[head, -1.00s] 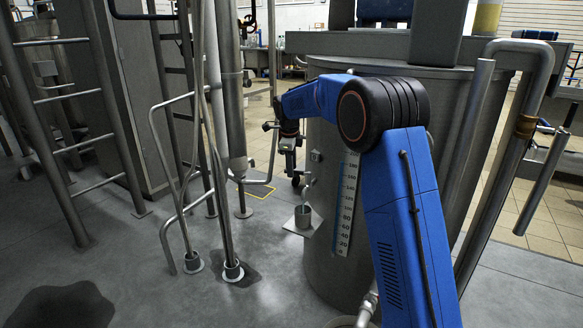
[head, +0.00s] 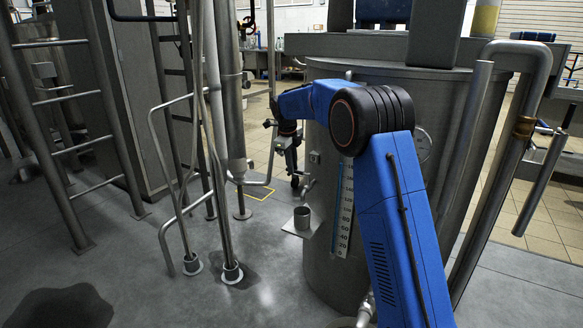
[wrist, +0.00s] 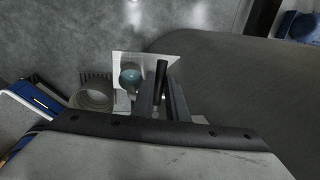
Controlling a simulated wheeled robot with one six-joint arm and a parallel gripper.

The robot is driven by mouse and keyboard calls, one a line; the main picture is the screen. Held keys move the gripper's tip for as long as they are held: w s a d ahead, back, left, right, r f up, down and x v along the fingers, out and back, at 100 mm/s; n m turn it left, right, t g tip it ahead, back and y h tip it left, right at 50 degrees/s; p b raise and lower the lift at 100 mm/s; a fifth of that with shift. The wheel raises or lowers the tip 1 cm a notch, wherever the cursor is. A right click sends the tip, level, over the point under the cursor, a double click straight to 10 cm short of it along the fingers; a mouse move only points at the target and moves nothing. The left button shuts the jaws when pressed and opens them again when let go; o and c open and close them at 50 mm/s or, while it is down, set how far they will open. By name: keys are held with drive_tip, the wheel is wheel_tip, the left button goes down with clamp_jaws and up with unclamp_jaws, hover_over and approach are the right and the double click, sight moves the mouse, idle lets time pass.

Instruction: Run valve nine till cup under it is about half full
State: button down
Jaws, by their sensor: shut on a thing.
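My gripper (head: 295,180) is at the valve, above and left of the cup, shut on what seems to be the valve handle, which my fingers mostly hide. No stream shows between valve and cup. No valve number is legible.
The tank (head: 330,270) carries a level scale (head: 343,210) right of the valve. Pipes and a ladder (head: 60,130) stand to the left. Dark wet-looking patches mark the floor, which is otherwise open in front of the cup.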

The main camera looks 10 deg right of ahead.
drive_tip(key=c, duration=1.7)
unclamp_jaws()
drive_tip(key=shift+c, duration=0.2)
wheel_tip(320, 180, up, 17)
drive_tip(key=s+a, duration=0.2)
drive_tip(key=shift+s+a, duration=0.15)
drive_tip(key=shift+s, duration=0.05)
